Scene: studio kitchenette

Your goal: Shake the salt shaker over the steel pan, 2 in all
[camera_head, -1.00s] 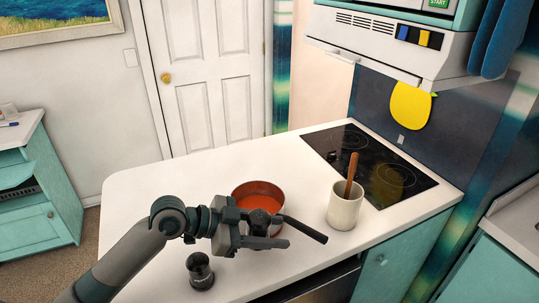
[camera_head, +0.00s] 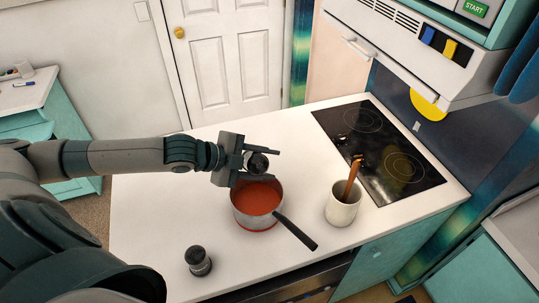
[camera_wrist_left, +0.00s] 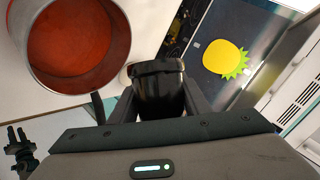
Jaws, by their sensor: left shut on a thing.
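My left gripper (camera_head: 275,165) is shut on a small black shaker, the salt shaker (camera_head: 257,162). It holds the shaker above the counter at the far rim of the steel pan. The shaker's dark body (camera_wrist_left: 160,88) also shows between the fingers in the left wrist view; its label is not readable and its exact tilt is hard to tell. The steel pan (camera_head: 236,214) stands on the white counter with red sauce in it and its black handle toward the front right. It fills the upper left of the wrist view (camera_wrist_left: 128,62).
A second dark shaker (camera_head: 198,261) stands on the counter at front left. A cream crock (camera_head: 342,207) with a wooden utensil (camera_head: 353,176) stands right of the pan. The black cooktop (camera_head: 378,150) lies behind it. The counter left of the pan is clear.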

